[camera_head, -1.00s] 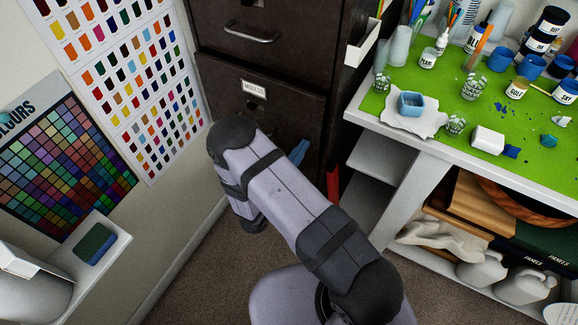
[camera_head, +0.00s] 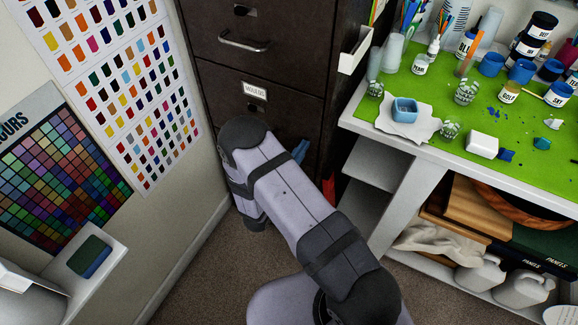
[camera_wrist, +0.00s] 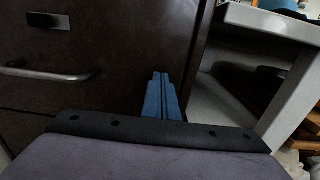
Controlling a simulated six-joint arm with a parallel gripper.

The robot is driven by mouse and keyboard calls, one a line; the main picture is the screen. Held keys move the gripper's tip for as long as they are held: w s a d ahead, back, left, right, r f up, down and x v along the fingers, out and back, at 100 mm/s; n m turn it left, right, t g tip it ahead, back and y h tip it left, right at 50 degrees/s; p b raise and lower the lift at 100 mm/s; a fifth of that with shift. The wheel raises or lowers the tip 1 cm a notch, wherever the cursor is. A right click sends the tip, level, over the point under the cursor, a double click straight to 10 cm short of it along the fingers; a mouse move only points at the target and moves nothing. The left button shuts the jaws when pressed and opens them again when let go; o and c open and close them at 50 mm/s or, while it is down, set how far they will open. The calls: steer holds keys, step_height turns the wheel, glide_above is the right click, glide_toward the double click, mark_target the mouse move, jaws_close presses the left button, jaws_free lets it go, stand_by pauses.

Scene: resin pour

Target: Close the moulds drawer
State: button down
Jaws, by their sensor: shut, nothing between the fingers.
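The moulds drawer (camera_head: 290,108) is in the dark brown filing cabinet, with a white "MOULDS" label (camera_head: 254,91) on its front. Its front looks flush or nearly flush with the drawer above; a small gap cannot be ruled out. My arm covers its lower part and handle area in the head view. My gripper (camera_head: 301,149) has blue fingers at the right part of the drawer front. In the wrist view the fingers (camera_wrist: 160,77) are together and empty, pointing at the dark front near its right edge. Whether they touch it is unclear.
An upper drawer with a metal handle (camera_head: 243,42) is above. At right stands a white bench with a green top (camera_head: 440,100), bearing cups, jars and pots. A white wall shelf (camera_head: 105,262) is at left. Carpet (camera_head: 205,275) is clear between.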

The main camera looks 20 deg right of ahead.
steer(key=b+v, duration=0.1)
steer(key=v, duration=1.3)
steer(key=shift+b, duration=0.3)
steer(key=shift+r, duration=0.1)
steer(key=s+d+r+m+g+y+p, duration=0.1)
steer(key=s+d+r+m+g+p, duration=0.2)
steer(key=s+d+r+m+g, duration=0.35)
steer(key=s+d+r+m+g+y+p, duration=0.1)
steer(key=s+d+r+m+g+p, duration=0.25)
steer(key=s+m+g, duration=0.5)
steer(key=a+r+m+t+y+p, duration=0.2)
steer(key=a+r+m+y+p, duration=0.2)
steer(key=a+r+m+y, duration=0.3)
steer(key=m+y, duration=0.3)
steer(key=m, duration=0.2)
steer(key=shift+w+r+y+p, duration=0.15)
steer(key=shift+w+y+p, duration=0.25)
